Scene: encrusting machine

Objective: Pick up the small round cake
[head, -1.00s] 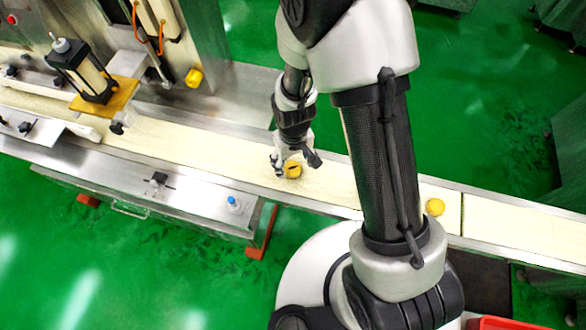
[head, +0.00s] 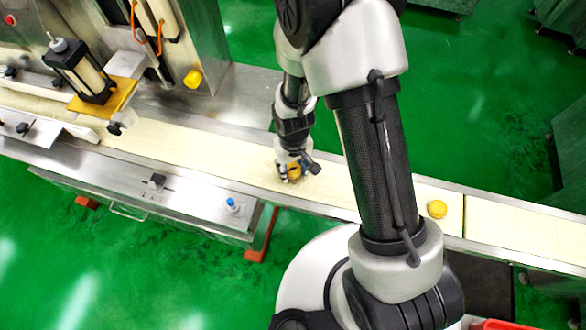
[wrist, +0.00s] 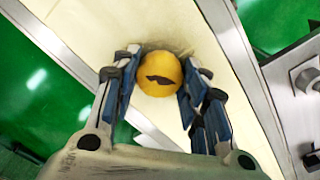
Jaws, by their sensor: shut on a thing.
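A small round yellow cake (wrist: 160,74) with a dark mark on top sits between the fingers of my gripper (wrist: 158,82) in the wrist view. The blue finger pads press on its left and right sides. In the head view my gripper (head: 291,174) is down at the belt, shut around the cake (head: 294,169), which is partly hidden by the fingers. The cake appears at belt level; I cannot tell whether it touches the belt. A second round yellow cake (head: 437,209) lies on the belt to the right, beyond my arm.
The pale conveyor belt (head: 215,162) runs between metal rails from upper left to lower right. The encrusting machine (head: 92,80) with a black cylinder stands at upper left. A control ledge with a blue knob (head: 232,203) borders the belt's near side.

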